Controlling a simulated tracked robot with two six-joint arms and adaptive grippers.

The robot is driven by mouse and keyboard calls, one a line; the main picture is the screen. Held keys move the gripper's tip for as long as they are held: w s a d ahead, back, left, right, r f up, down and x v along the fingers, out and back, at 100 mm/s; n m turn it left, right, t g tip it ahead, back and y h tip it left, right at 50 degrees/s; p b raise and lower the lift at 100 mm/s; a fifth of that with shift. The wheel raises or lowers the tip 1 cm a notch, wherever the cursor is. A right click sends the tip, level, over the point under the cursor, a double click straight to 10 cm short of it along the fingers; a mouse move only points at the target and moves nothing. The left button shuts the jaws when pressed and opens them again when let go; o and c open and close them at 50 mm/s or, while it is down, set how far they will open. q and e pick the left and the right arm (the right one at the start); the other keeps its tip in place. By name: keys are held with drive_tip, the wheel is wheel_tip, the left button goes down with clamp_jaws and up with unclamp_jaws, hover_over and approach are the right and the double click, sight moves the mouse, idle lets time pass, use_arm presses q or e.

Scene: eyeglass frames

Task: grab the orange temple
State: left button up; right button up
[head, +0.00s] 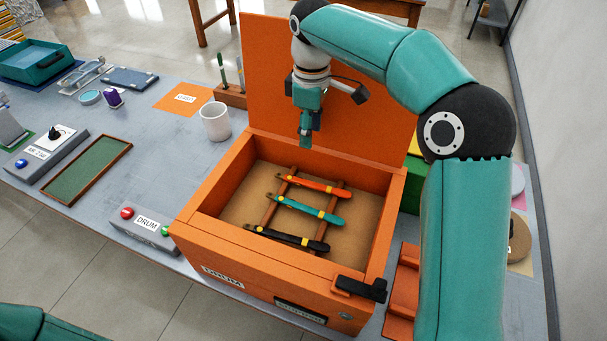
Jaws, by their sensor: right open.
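The orange temple (316,185) lies across two wooden rails inside the open orange drum box (206,240). It is the farthest of three temples there. A teal temple (304,210) lies in the middle and a black temple (286,237) is nearest. My right gripper (305,142) hangs pointing down above the box's back part, in front of the raised lid, above the orange temple and apart from it. It is open and holds nothing that I can see; its fingertips are small in the view. My left gripper is out of view.
The raised orange lid (268,75) stands behind the box. A white mug (215,121) and a wooden stand (231,95) are beside it on the left. A drum control box (147,228) and a green tray (88,168) lie farther left. The box walls surround the temples.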

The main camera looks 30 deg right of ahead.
hover_over(312, 184)
drive_tip(key=f, duration=1)
drive_tip(key=shift+w+a+f, duration=0.2)
drive_tip(key=shift+w+a, duration=0.1)
drive_tip(key=shift+w, duration=0.1)
drive_tip(key=f, duration=0.4)
drive_tip(key=shift+s+d+f+p, duration=0.1)
drive_tip(key=shift+s+d+p, duration=0.25)
drive_tip(key=shift+s, duration=0.05)
drive_tip(key=shift+f, duration=0.6)
clamp_jaws()
